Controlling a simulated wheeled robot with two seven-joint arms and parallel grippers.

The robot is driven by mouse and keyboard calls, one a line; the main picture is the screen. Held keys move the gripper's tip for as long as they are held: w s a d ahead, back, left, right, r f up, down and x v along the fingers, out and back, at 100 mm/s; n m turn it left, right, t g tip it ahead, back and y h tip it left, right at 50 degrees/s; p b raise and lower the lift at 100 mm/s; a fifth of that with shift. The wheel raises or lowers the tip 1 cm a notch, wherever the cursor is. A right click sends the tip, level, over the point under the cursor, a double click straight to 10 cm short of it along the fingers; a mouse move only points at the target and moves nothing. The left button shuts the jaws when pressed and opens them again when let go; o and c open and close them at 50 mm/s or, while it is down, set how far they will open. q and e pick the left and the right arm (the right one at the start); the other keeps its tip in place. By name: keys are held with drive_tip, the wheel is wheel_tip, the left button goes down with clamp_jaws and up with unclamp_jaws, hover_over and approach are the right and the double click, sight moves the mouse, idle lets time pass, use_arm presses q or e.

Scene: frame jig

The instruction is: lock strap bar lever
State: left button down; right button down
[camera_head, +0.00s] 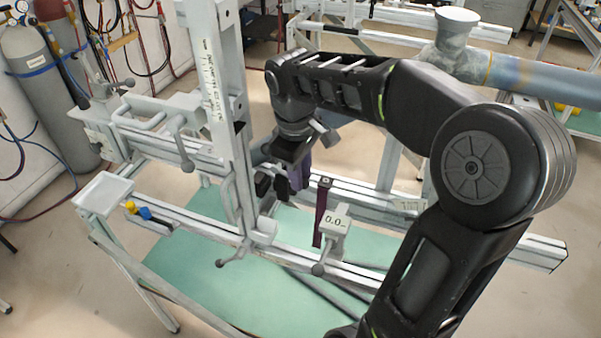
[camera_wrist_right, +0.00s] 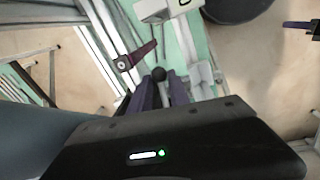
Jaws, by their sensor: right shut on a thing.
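My right gripper (camera_head: 290,183) reaches down to the jig's long rail from above, just left of a purple strap (camera_head: 320,215). In the right wrist view its two purple fingers (camera_wrist_right: 164,92) are closed about a lever with a dark round knob (camera_wrist_right: 158,73). The lever's shaft and base are hidden by the fingers and the gripper body. The purple strap also shows in the right wrist view (camera_wrist_right: 140,54), with a dark fitting at its end, apart from the fingers.
A grey upright post (camera_head: 217,90) with a scale rises left of the gripper. A small white tray (camera_head: 104,193) is at the left. Gas cylinders (camera_head: 45,85) stand behind.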

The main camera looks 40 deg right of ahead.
drive_tip(key=shift+f+t+b, duration=0.3)
drive_tip(key=shift+f+b, duration=0.05)
drive_tip(key=shift+b, duration=0.45)
wheel_tip(320, 180, down, 3)
drive_tip(key=t+y+b, duration=0.1)
drive_tip(key=t+b, duration=0.1)
drive_tip(key=b, duration=0.4)
drive_tip(key=t+y+b, duration=0.1)
drive_tip(key=t+b, duration=0.2)
drive_tip(key=b, duration=0.3)
drive_tip(key=shift+f+y, duration=0.2)
drive_tip(key=shift+y, duration=0.2)
drive_tip(key=shift+w+t+y+b, duration=0.1)
drive_tip(key=shift+t+y+b, duration=0.25)
drive_tip(key=shift+b, duration=0.55)
drive_tip(key=shift+r, duration=0.1)
drive_tip(key=c, duration=1.5)
unclamp_jaws()
drive_tip(key=shift+r, duration=0.1)
